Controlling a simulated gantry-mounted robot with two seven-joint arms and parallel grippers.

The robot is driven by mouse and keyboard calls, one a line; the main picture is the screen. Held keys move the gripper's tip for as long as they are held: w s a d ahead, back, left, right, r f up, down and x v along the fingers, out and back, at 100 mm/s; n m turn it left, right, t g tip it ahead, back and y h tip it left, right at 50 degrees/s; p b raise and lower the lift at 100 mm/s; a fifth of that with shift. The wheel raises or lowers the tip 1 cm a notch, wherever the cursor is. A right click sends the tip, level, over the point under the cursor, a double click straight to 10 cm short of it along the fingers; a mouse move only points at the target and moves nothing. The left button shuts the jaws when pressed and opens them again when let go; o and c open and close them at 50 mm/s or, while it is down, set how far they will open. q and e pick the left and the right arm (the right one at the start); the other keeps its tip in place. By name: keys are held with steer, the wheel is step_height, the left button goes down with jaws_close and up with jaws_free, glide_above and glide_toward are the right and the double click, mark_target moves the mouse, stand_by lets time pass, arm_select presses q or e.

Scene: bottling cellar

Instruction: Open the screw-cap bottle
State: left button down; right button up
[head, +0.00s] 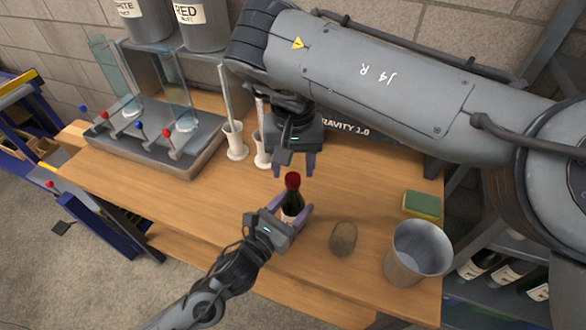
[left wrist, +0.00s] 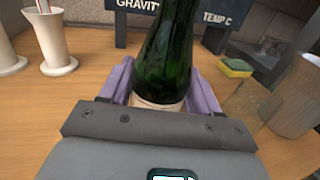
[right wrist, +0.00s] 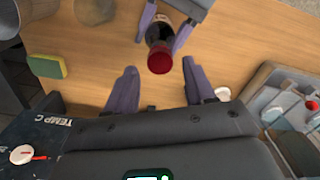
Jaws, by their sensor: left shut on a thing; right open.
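The screw-cap bottle (head: 292,203) stands upright on the wooden table, dark green with a red cap (head: 292,180) on top. My left gripper (head: 290,214) is shut on the bottle's body; the left wrist view shows its purple fingers on both sides of the green glass (left wrist: 165,60), just above a pale label. The red cap also shows from above in the right wrist view (right wrist: 161,58). My right gripper (head: 294,172) is open and empty, fingers pointing down, a little behind and above the cap. In the right wrist view the cap lies beyond its fingertips, not between them.
A brown roundish object (head: 343,238), a grey metal bucket (head: 418,252) and a green-yellow sponge (head: 422,205) are on the right. White cylinder stands (head: 234,141) and a bottling device with levers (head: 158,148) are behind and left. The table's front left is clear.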

mark_target(293, 179)
steer(key=shift+f, duration=1.2)
